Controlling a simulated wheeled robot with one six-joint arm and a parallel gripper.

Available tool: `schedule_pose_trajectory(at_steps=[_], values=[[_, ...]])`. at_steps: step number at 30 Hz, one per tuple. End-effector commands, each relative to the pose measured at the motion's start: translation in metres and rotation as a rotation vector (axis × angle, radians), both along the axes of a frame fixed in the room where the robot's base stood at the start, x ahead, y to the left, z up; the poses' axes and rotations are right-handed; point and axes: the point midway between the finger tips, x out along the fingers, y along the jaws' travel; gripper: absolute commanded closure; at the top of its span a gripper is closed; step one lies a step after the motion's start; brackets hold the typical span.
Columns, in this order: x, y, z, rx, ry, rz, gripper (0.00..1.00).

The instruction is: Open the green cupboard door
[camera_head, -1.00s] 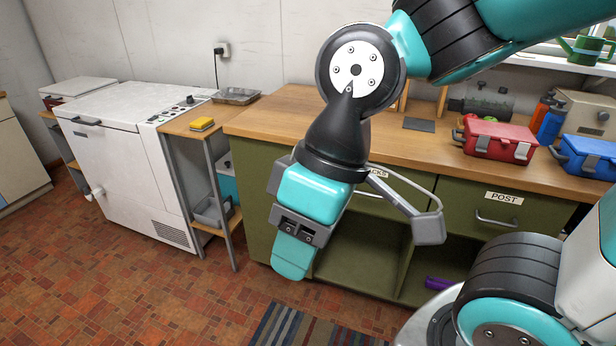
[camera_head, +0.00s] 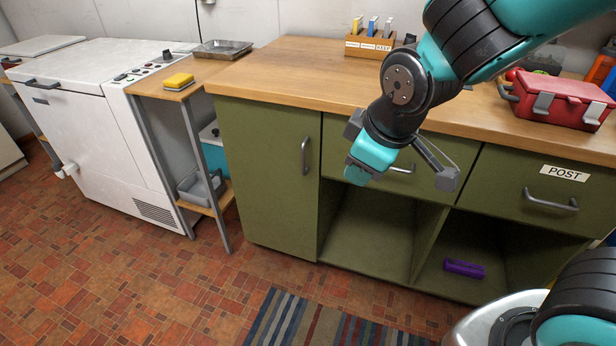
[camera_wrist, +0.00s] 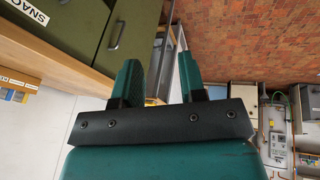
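The green cupboard door (camera_head: 262,185) is shut, flush with the front of the wooden-topped counter. Its upright grey bar handle (camera_head: 305,156) is near its right edge. In the wrist view the door (camera_wrist: 138,22) and its handle (camera_wrist: 117,34) show sideways at the upper left, beyond the fingers. My gripper (camera_head: 360,174) is in front of the counter, to the right of the handle in the head view and apart from it. In the wrist view my gripper (camera_wrist: 160,76) has its two teal fingers spread with nothing between them. My arm hides part of the drawer behind it.
Right of the door are an open shelf bay (camera_head: 370,232), a drawer marked POST (camera_head: 530,195) and a purple object (camera_head: 464,268). A side shelf (camera_head: 212,195) and white chest (camera_head: 95,120) stand left. The tiled floor before the door is clear; a striped rug (camera_head: 310,322) lies nearby.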

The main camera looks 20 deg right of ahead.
Motion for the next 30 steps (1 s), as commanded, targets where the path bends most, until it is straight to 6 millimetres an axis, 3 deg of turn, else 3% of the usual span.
schedule_pose_trajectory(at_steps=[1,3,8,12,18,21,25,30], values=[[0.023,-0.012,-0.058,-0.111,-0.068,0.049,0.62],[0.054,-0.031,-0.093,-0.289,-0.177,0.135,0.62],[0.112,-0.061,-0.155,-0.772,-0.374,0.405,0.62],[0.15,-0.059,-0.194,-1.237,-0.492,0.705,0.62],[0.175,-0.02,-0.233,-1.78,-0.573,1.09,0.62],[0.178,-0.003,-0.244,-1.942,-0.588,1.209,0.62],[0.18,0.009,-0.247,-2.044,-0.598,1.28,0.62],[0.191,0.01,-0.24,-2.06,-0.594,1.29,0.62]])
